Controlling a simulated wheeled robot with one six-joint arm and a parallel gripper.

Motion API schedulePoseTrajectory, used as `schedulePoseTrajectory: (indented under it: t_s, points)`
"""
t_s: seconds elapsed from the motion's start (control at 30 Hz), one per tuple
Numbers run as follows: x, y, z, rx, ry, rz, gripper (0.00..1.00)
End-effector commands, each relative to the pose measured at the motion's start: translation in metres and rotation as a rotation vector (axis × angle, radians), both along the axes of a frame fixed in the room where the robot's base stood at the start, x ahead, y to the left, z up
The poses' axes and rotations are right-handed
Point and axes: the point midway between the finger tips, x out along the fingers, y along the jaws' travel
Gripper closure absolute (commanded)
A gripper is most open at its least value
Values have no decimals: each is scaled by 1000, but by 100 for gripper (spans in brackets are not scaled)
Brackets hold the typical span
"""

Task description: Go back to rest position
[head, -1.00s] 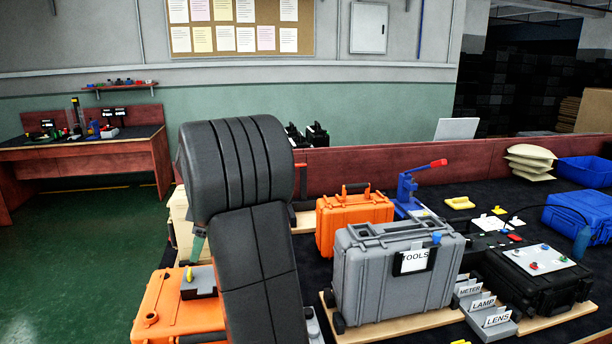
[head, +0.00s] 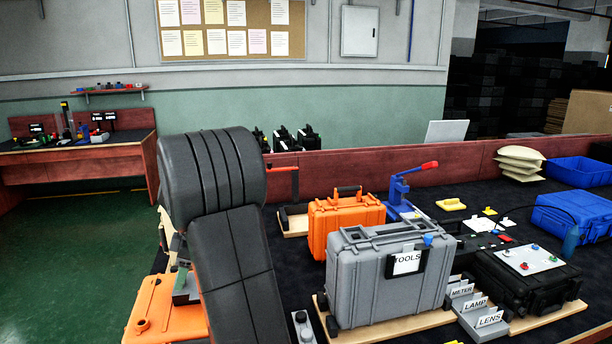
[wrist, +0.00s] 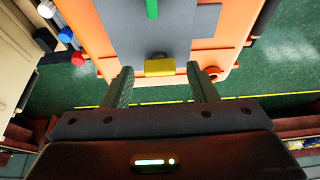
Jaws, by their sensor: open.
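My gripper (wrist: 162,88) is open in the wrist view, its two fingers apart with nothing between the tips. Beyond the fingertips is an orange case (wrist: 258,22) with a grey plate (wrist: 185,35) on it. A yellow block (wrist: 160,67) sits at the plate's near edge, and a green piece (wrist: 152,8) lies farther up. In the head view my dark arm stands in front of the orange case (head: 150,315) at the lower left. The arm hides part of that case, and only a little of the gripper shows beside it.
A grey TOOLS case (head: 370,285) stands on a wooden board right of my arm. Behind it are an orange case (head: 335,222) and a blue lever press (head: 398,190). A black case (head: 510,285) and label holders (head: 480,312) are at the right. Green floor (head: 75,250) is clear at the left.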

Motion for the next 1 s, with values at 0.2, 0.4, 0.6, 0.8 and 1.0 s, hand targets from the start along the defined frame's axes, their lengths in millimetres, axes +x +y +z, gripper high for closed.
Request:
schedulePoseTrajectory:
  t_s: [0.2, 0.4, 0.6, 0.8, 1.0]
  points:
    - [4, -10, 27, 3, -4, 9, 47]
    - [8, -25, 64, 2, -4, 9, 47]
    - [11, -41, 101, 1, -6, 8, 47]
    - [12, -46, 113, -2, 4, 11, 47]
    - [7, -31, 75, -2, 4, 11, 47]
